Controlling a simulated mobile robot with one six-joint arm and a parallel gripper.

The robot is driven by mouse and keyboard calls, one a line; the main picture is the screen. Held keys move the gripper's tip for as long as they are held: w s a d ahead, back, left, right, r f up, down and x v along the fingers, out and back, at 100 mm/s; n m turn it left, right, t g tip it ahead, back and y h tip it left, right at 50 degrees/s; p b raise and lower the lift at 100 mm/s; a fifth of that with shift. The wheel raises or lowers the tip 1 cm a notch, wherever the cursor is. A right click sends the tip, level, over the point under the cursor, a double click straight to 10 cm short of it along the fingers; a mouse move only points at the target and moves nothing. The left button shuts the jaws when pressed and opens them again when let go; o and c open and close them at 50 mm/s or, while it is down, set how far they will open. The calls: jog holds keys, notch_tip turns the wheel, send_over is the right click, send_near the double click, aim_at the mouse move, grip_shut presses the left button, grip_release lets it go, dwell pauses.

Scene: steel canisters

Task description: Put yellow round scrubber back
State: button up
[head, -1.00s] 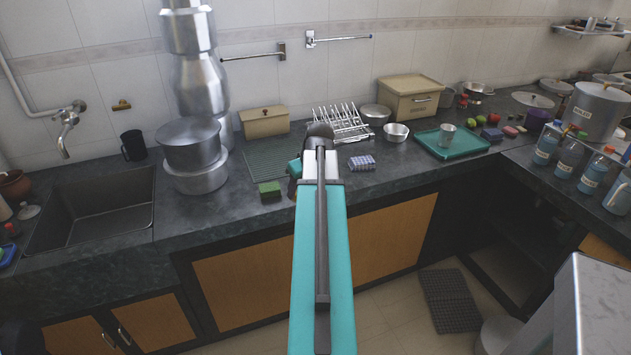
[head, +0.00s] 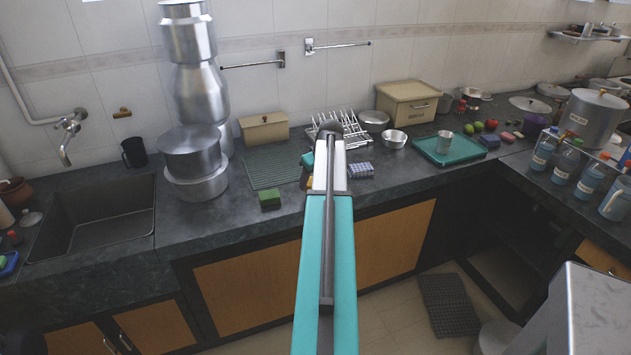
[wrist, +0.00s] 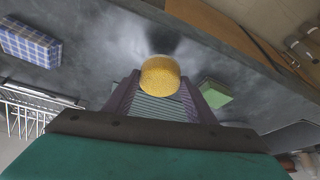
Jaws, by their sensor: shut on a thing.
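The yellow round scrubber (wrist: 160,75) is a short yellow disc held between the two fingers of my gripper (wrist: 160,82) in the wrist view. My gripper is shut on it, over the grey counter. In the head view my own arm hides most of the gripper. Only a small yellow patch of the scrubber (head: 309,184) shows at the arm's left edge, near the counter's front.
A green sponge (head: 270,200) lies left of my gripper and a blue checked block (head: 361,171) lies right. A ribbed mat (head: 270,168), beige box (head: 264,132) and dish rack (head: 355,135) are behind. Stacked pots (head: 195,184) and a sink (head: 100,225) are farther left.

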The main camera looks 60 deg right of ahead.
jog(key=shift+w+d+f+p, duration=0.1)
jog(key=shift+w+d+p, duration=0.1)
jog(key=shift+d, duration=0.6)
jog(key=shift+w+d+f+p, duration=0.1)
jog(key=shift+w+d+p, duration=0.05)
jog(key=shift+d, duration=0.7)
jog(key=shift+w+d+f+p, duration=0.1)
jog(key=shift+w+d+p, duration=0.1)
jog(key=shift+d, duration=0.6)
jog(key=shift+f+p, duration=0.65)
jog(key=shift+f, duration=1.05)
jog(key=shift+f, duration=0.15)
jog(key=o, duration=1.1)
jog(key=b+v, duration=0.2)
jog(key=v, duration=1)
